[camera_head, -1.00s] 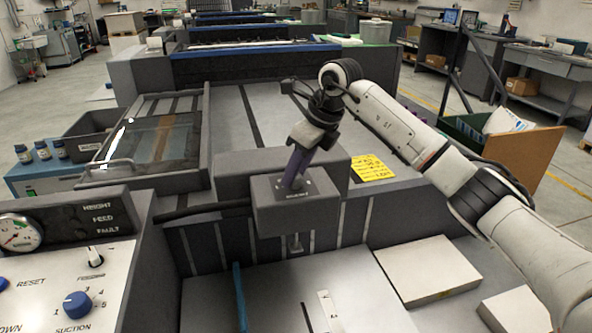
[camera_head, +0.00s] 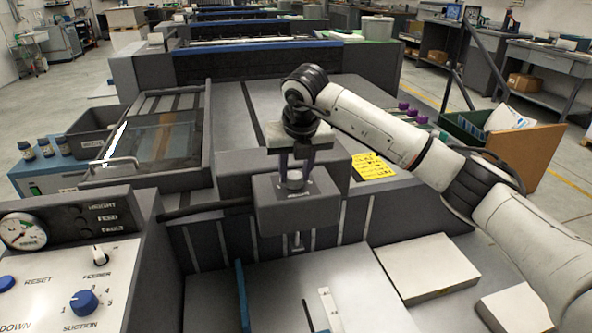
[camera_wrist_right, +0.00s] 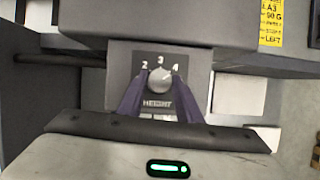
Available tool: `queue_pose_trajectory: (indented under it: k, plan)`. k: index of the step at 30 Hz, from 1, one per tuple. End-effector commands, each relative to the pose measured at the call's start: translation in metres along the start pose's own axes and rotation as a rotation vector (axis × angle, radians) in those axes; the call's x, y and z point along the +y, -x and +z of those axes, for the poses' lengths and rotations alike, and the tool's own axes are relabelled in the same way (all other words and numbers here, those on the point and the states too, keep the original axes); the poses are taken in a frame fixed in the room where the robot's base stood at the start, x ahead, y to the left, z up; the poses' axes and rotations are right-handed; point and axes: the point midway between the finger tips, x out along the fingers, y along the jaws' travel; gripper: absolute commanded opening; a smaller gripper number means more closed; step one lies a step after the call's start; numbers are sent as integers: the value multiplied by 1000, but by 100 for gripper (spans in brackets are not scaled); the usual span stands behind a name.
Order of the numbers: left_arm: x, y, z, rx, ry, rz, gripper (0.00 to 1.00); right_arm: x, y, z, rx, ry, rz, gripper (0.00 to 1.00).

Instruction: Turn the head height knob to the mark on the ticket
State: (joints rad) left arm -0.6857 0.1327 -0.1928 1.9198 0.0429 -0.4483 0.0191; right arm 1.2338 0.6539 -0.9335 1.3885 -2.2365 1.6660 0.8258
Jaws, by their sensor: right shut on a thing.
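The head height knob (camera_head: 295,180) is a small round grey knob on a dark box at the middle of the press. In the right wrist view the knob (camera_wrist_right: 160,80) sits on a plate marked 2, 3, 4 and HEIGHT; its exact pointer direction is too small to tell. My right gripper (camera_head: 296,172) points down with its purple fingers on either side of the knob, shut on it; it also shows in the right wrist view (camera_wrist_right: 160,84). The yellow ticket (camera_head: 371,166) lies right of the box, its print partly readable in the right wrist view (camera_wrist_right: 271,22). My left gripper is out of view.
A control panel (camera_head: 50,290) with a gauge and a blue suction knob (camera_head: 84,302) stands at the lower left. A white paper stack (camera_head: 425,266) lies right of the box. A glass-covered tray (camera_head: 150,140) with a handle is at left.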

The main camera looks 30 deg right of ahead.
Motion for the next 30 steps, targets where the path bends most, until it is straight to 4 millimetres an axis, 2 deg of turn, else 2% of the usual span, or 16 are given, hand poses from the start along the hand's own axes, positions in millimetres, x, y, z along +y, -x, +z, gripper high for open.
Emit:
queue_pose_trajectory:
  k: [18,30]
  plan:
    - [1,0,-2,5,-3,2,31,5,0,2,-1,-504,-208,9]
    - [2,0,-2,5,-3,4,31,5,0,2,0,-666,-275,9]
